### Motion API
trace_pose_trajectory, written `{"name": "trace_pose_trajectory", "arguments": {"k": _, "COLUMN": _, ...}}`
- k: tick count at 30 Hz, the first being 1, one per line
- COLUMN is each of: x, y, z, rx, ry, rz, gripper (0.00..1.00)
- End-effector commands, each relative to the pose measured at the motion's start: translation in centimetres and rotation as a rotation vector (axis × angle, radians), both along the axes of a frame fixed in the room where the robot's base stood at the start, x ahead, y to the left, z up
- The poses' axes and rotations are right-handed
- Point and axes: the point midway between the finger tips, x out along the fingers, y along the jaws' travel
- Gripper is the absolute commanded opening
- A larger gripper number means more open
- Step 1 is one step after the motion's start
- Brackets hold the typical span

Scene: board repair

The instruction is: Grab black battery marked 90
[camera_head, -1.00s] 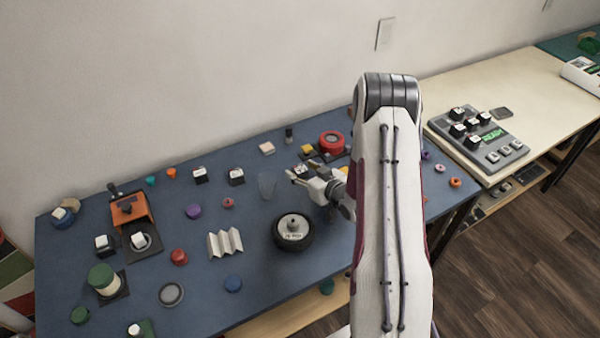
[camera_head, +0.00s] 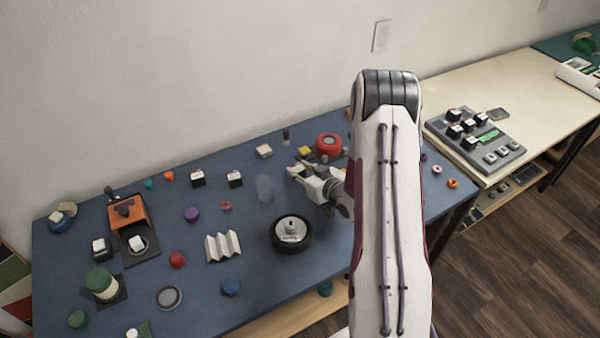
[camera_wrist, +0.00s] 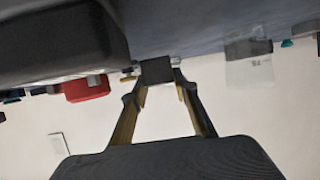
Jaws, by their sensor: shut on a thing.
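My gripper (camera_head: 297,171) is over the far right part of the blue table, beside the red round part. In the wrist view its fingers (camera_wrist: 158,72) are closed on a small dark square block (camera_wrist: 157,70), which looks like a black battery. Its marking does not show. Other black blocks with pale tops stand on the table, one left of my gripper (camera_head: 235,179) and one further left (camera_head: 198,178). Their markings are too small to read.
A black wheel-like part (camera_head: 291,234) stands just in front of my gripper. A red round part (camera_head: 329,146) is behind it. A white folded piece (camera_head: 222,246) and an orange device (camera_head: 128,215) are to the left. A grey keypad (camera_head: 477,138) holding several black blocks is on the pale table.

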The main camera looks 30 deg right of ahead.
Motion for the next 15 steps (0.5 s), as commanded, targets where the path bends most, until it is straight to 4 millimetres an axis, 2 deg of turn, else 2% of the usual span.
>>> {"name": "trace_pose_trajectory", "arguments": {"k": 15, "x": 0.1, "y": 0.0, "z": 5.9, "rx": -0.002, "ry": -0.004, "rz": 0.001, "gripper": 0.05}}
